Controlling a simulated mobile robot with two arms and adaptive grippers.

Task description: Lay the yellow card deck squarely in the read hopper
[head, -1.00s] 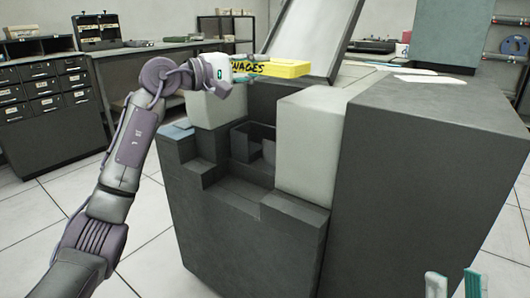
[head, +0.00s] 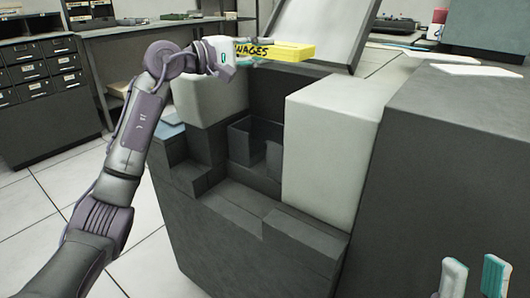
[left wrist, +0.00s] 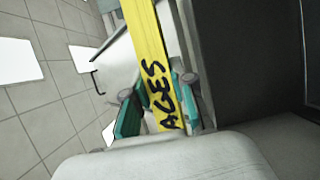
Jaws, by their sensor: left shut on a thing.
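The yellow card deck (head: 290,52), with black "WAGES" lettering on its side, is held above the back of the dark card machine (head: 240,245). My left gripper (head: 246,58) is shut on one end of the deck. In the left wrist view the deck (left wrist: 152,65) sits between the teal finger pads (left wrist: 158,108). A dark open pocket (head: 252,143) in the machine, between two pale blocks, looks like the read hopper. The deck is above and behind it, not touching. My right gripper (head: 475,277) is at the bottom right, fingers apart and empty.
A pale block (head: 332,145) stands right of the pocket and another (head: 208,98) left of it. A tilted grey panel (head: 322,30) rises behind. A flat dark top (head: 460,115) lies at right. A drawer cabinet (head: 40,95) stands far left.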

